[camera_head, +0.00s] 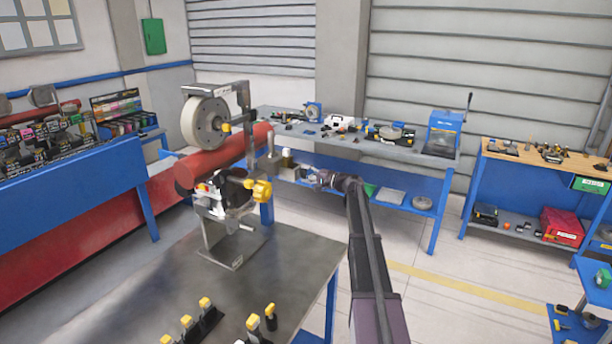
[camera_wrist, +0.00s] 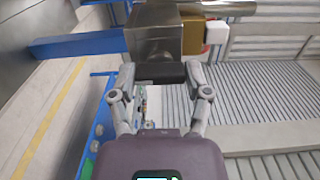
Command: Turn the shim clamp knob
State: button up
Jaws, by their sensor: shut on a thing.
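I cannot tell which part is the shim clamp knob. My gripper (camera_head: 292,170) is at the right side of the fixture, behind and right of the yellow knob. In the wrist view my gripper (camera_wrist: 161,78) is shut on a dark piece (camera_wrist: 160,72). Just beyond it are a grey metal block (camera_wrist: 155,40), a brass-coloured piece (camera_wrist: 194,36) and a white piece (camera_wrist: 215,32). The grip is small in the head view.
The metal table (camera_head: 130,285) carries several yellow-topped black tools (camera_head: 205,303) near its front edge. A blue-legged bench (camera_head: 410,155) with tools stands behind my gripper. A wooden-topped bench (camera_head: 545,158) is at the right. The floor between them is clear.

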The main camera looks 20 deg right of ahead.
jog(key=shift+a+n, duration=0.1)
jog(key=shift+n, duration=0.2)
jog(key=o, duration=1.2)
jog(key=shift+c, duration=0.2)
jog(key=shift+s, duration=0.1)
jog(key=v, duration=1.2)
